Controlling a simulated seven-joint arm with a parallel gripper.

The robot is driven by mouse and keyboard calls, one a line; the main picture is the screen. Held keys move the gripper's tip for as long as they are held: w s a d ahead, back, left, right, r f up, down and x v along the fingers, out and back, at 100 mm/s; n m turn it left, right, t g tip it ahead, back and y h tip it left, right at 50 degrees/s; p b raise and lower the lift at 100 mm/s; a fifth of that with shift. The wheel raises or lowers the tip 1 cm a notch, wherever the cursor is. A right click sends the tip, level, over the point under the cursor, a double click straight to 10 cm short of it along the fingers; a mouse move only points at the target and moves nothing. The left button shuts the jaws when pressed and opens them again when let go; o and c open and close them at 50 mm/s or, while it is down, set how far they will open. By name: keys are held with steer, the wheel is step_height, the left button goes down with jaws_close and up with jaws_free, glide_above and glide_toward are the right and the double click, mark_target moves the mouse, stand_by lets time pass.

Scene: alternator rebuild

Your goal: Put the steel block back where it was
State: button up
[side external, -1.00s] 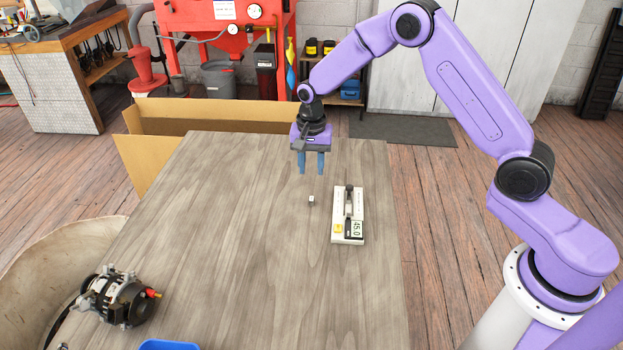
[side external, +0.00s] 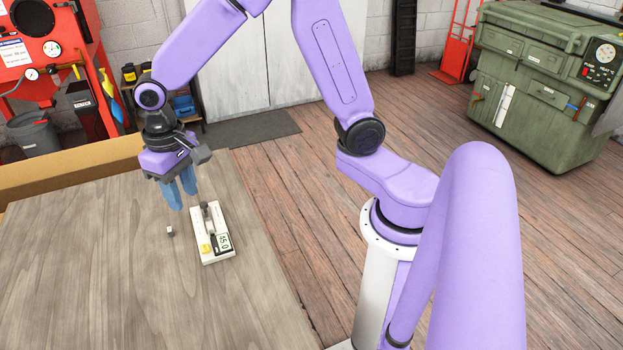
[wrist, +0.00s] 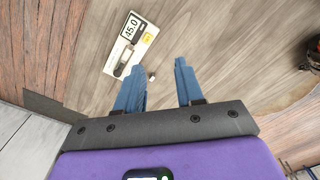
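A small steel block (side external: 170,231) stands on the wooden table, just left of a white gauge (side external: 212,236) with a digital display. In the wrist view the block (wrist: 152,77) shows between the lines of my two fingers, closer to the left finger. The gauge (wrist: 130,45) lies beyond it to the upper left, and its display reads 45.0. My gripper (side external: 184,201) is above the table, behind the block, fingers pointing down. In the wrist view my gripper (wrist: 161,63) is open, with nothing between its blue fingers.
The wooden table (side external: 90,285) is bare left of the block. A cardboard box (side external: 75,170) stands along its back edge. In the wrist view part of a dark object (wrist: 314,52) shows at the right edge.

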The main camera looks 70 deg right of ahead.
steer(key=s+d+r+n, duration=0.1)
steer(key=s+d+n, duration=0.2)
steer(key=s+n, duration=0.3)
steer(key=s+d+r+n, duration=0.2)
steer(key=s+d+n, duration=0.2)
steer(key=s, duration=1.3)
steer(key=n, duration=0.2)
steer(key=shift+s+d+r+n, duration=0.15)
steer(key=shift+s+r+n, duration=0.1)
steer(key=shift+n, duration=0.05)
